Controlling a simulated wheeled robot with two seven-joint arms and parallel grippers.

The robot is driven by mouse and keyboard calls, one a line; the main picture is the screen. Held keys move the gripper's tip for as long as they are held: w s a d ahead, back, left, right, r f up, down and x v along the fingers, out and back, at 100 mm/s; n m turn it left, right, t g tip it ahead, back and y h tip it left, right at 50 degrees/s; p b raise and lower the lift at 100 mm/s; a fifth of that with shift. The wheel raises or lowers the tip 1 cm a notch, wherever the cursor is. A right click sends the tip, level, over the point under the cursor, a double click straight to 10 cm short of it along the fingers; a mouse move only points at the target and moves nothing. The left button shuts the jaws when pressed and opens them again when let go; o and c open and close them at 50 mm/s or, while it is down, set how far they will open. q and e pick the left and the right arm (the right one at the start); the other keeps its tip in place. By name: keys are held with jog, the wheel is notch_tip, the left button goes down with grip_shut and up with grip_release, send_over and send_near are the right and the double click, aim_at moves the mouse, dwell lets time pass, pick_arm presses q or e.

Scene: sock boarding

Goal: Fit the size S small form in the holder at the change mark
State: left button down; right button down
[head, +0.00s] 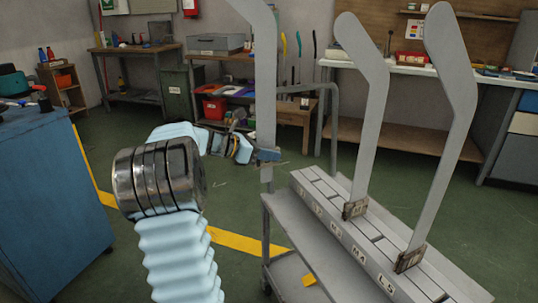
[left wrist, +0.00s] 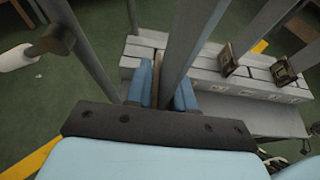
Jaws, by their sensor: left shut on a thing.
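My left gripper (head: 266,155) is shut on a tall grey flat form (head: 265,85), held upright at the left of the holder. In the left wrist view the form (left wrist: 190,45) passes between the two blue fingers (left wrist: 166,92). The form's size mark cannot be read. The long grey holder (head: 330,190) has a row of slots and small front labels, only partly readable. The held form looks apart from it in the head view, but the form's lower end is hard to make out. My right gripper is not in view.
Two similar grey forms, one in the middle (head: 365,120) and one at the right (head: 445,140), stand in the holder in brown clamps. A grey cart (head: 300,240) carries the holder. A blue cabinet (head: 45,180) stands left. Green floor lies open between.

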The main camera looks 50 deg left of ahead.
aim_at(269, 137)
pick_arm(q)
jog(key=shift+r+p, duration=1.55)
jog(key=shift+r, duration=0.95)
jog(key=shift+f, duration=0.15)
